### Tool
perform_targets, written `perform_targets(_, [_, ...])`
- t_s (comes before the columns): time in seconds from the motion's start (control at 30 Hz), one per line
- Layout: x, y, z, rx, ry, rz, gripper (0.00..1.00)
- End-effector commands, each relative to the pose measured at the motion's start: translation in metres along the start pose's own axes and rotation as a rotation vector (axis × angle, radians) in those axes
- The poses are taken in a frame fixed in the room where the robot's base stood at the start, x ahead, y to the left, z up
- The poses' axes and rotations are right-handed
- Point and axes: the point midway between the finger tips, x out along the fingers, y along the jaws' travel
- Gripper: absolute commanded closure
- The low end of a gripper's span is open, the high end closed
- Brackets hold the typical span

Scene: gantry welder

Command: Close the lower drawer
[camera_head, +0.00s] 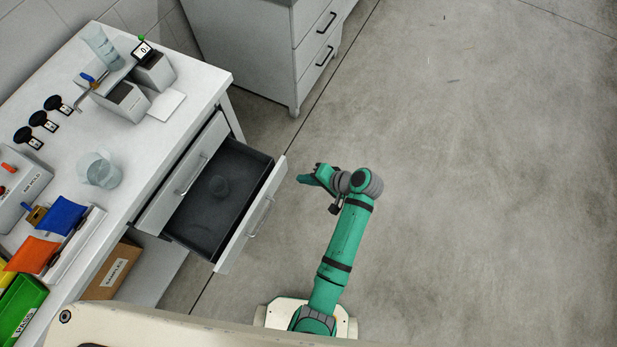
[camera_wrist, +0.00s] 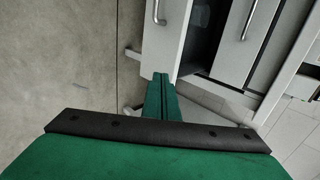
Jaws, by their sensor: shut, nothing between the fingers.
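The lower drawer (camera_head: 222,200) of the white workbench is pulled well out, with its dark inside showing. In the wrist view, the drawer front (camera_wrist: 166,45) and handle (camera_wrist: 158,13) show above the fingers. My gripper (camera_head: 303,179) is shut and empty, a short way right of the far end of the drawer front and seemingly apart from it. Its green fingers (camera_wrist: 161,80) show pressed together in the wrist view, overlapping the drawer front's lower end.
The upper drawer (camera_head: 184,175) is shut. The bench top (camera_head: 130,155) holds a balance, black weights, a beaker and coloured bins. A cardboard box (camera_head: 112,270) stands under the bench. Another white cabinet (camera_head: 255,45) stands behind. The floor (camera_head: 480,180) to the right is clear.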

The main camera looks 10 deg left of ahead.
Motion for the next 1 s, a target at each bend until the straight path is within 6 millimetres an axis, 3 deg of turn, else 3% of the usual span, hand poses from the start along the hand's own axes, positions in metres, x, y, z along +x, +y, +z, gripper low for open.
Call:
perform_targets(0.3, [0.06,0.0,0.001,0.0,-0.002,0.002,1.0])
perform_targets(0.4, [0.07,-0.012,0.001,-0.003,-0.001,0.001,1.0])
perform_targets(0.63, [0.084,-0.026,0.001,-0.003,0.0,0.001,1.0])
perform_targets(1.0, [0.086,-0.028,0.001,-0.002,-0.001,0.001,1.0])
